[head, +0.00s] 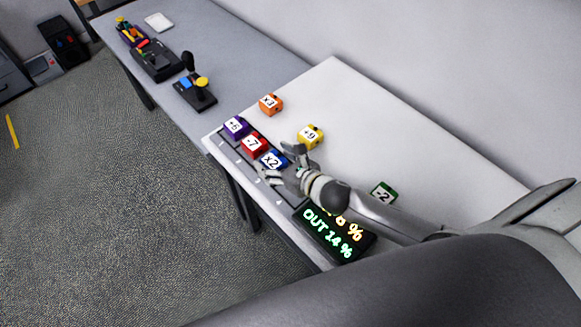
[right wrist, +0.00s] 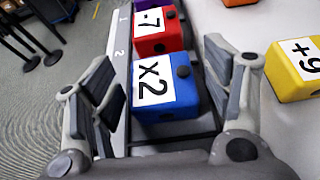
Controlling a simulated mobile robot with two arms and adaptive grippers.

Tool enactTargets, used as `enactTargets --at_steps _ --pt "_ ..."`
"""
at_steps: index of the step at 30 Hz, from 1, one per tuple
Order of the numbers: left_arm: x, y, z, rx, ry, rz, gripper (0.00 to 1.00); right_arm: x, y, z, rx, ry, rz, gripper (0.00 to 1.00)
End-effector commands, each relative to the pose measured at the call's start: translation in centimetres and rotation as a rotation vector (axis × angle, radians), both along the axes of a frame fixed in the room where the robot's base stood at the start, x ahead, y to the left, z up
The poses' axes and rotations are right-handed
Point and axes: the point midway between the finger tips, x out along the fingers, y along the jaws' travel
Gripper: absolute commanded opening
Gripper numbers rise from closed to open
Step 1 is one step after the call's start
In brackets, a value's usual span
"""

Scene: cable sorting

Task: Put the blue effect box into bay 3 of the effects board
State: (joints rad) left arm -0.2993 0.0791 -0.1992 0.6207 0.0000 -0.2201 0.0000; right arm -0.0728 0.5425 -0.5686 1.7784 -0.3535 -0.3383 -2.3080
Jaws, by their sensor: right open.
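The blue effect box (head: 273,160), marked x2, is third in the row from the far end of the effects board (head: 272,196), next to the red box. It looks upright and in line with the row; I cannot tell if it is fully seated. My right gripper (head: 281,164) is at this box. In the right wrist view the blue box (right wrist: 166,92) is between the spread fingers of the gripper (right wrist: 163,80), with gaps on both sides. Board labels 1 and 2 show there; the label beside the blue box is hidden by a finger. My left gripper is not in view.
A red box (head: 255,145) and a purple box (head: 235,127) fill the board's far end. Orange (head: 270,103), yellow (head: 311,136) and green (head: 384,192) boxes lie on the white table (head: 345,100). A display (head: 333,235) stands at the near end.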

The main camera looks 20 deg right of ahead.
Motion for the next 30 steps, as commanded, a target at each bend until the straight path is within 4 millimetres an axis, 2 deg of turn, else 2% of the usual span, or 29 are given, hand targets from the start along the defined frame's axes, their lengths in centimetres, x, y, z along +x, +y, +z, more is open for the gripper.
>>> enactTargets --at_steps 16,21,30 --pt "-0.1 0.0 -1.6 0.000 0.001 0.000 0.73 -7.9 -2.8 3.2 -0.001 0.003 0.001 0.73" --pt "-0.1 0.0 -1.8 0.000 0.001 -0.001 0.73 -9.2 -3.3 3.9 -0.001 0.002 0.000 0.73" --pt "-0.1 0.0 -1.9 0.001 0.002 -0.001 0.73 -9.9 -3.6 4.3 0.000 0.000 0.000 0.73"
